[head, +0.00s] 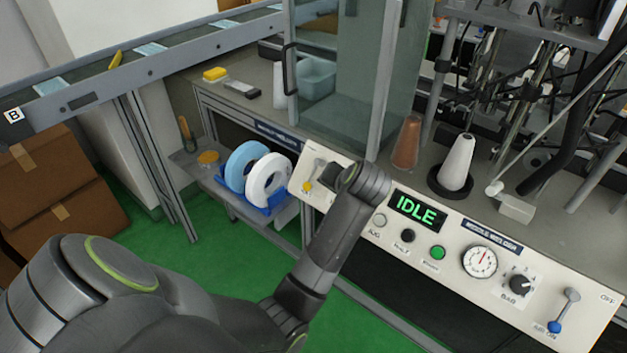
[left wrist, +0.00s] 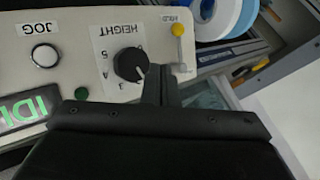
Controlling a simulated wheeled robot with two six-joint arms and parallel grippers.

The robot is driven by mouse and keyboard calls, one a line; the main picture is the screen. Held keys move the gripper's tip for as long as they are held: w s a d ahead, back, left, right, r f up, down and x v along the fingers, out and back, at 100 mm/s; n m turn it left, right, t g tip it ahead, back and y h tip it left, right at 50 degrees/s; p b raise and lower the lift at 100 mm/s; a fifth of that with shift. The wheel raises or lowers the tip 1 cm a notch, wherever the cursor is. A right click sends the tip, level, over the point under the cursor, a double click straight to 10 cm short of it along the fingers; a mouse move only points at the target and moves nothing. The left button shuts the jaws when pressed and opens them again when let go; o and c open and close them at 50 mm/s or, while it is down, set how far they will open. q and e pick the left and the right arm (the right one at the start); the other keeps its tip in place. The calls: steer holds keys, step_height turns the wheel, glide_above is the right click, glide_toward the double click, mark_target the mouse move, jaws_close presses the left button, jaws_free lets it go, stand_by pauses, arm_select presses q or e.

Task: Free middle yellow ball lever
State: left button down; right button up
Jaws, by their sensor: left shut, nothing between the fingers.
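The yellow ball lever (head: 308,185) is at the left end of the cream control panel. In the left wrist view its yellow ball (left wrist: 178,30) is at the top, on a short metal stem running down to a pale base, beside a label reading HOLD. My left gripper (left wrist: 160,72) is shut and empty. Its fingertips appear between the black HEIGHT knob (left wrist: 130,65) and the lever's base. I cannot tell whether they touch either. In the head view my left arm covers part of the panel. My right gripper is out of view.
The panel holds an IDLE display (head: 416,209), a green button (head: 437,252), a gauge (head: 479,261), and a blue ball lever (head: 555,326) at the right. Blue and white rolls (head: 268,182) stand left of the panel. A clear guard (head: 345,75) rises behind it.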

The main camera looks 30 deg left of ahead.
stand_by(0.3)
arm_select(q)
steer(key=x, duration=0.4)
steer(key=a+r+x, duration=0.1)
steer(key=x, duration=0.3)
steer(key=a+x, duration=0.1)
steer(key=x, duration=0.3)
steer(key=shift+a, duration=0.35)
